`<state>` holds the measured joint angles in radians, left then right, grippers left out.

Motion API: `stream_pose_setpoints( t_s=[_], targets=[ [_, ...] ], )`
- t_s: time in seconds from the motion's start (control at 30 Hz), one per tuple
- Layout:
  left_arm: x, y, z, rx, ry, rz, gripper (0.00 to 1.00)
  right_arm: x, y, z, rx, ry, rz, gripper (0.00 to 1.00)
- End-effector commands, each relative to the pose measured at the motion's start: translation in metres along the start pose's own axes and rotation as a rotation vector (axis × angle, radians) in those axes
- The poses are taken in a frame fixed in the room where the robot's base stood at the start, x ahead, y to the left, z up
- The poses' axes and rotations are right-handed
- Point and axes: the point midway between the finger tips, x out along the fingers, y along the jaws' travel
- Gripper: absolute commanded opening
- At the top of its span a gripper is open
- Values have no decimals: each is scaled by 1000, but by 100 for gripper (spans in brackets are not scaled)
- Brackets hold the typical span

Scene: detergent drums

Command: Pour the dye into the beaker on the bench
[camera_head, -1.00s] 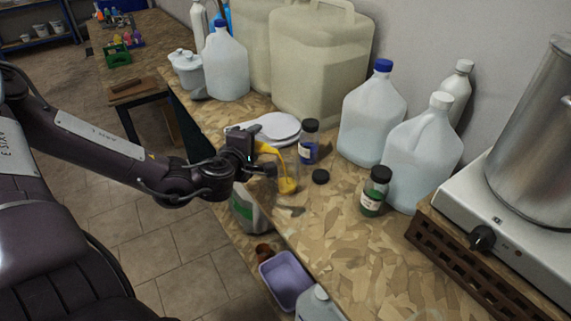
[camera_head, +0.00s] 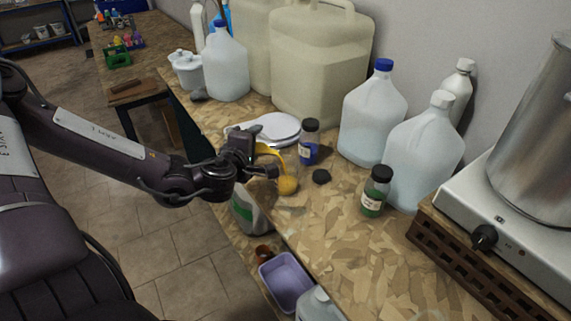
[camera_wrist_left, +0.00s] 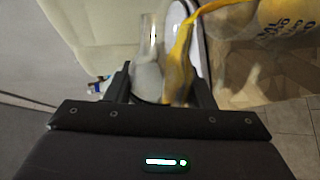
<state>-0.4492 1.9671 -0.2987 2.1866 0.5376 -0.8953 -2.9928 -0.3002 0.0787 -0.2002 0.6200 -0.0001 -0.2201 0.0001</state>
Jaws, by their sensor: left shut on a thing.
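My left gripper (camera_head: 262,168) reaches over the bench from the left, shut on a tilted clear vessel of yellow dye (camera_head: 268,150). The gripper partly hides this vessel. Yellow dye runs from its mouth down to a small clear beaker (camera_head: 288,184) on the bench, which has yellow liquid in it. In the left wrist view the held vessel (camera_wrist_left: 177,72) sits between the fingers with yellow along it, and the beaker (camera_wrist_left: 287,22) with dark markings is at the top right. My right gripper is out of view.
A blue-filled vial (camera_head: 309,142), a loose black cap (camera_head: 321,177) and a green-filled vial (camera_head: 376,191) stand close by on the bench. A white scale (camera_head: 272,128) and large jugs (camera_head: 373,112) are behind. The bench front is clear.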

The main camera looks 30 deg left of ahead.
Motion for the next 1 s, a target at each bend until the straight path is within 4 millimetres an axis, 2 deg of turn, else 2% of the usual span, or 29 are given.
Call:
stream_pose_setpoints(
  t_s=[0.07, 0.13, 0.23, 0.67, 0.8, 1.0],
  targets=[
    [-3, 9, -2, -51, -11, -2, 23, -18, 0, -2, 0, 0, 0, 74],
    [-1, -4, -2, -147, -37, -6, 23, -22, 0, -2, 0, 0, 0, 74],
    [1, -9, 0, -227, -66, -1, 23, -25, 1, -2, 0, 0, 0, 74],
    [4, -17, -3, -339, -101, 1, 23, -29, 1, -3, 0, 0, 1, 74],
    [7, -25, -1, -444, -131, 2, 23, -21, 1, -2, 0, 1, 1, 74],
    [7, -26, 0, -483, -144, 0, 23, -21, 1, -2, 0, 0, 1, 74]
  ],
)
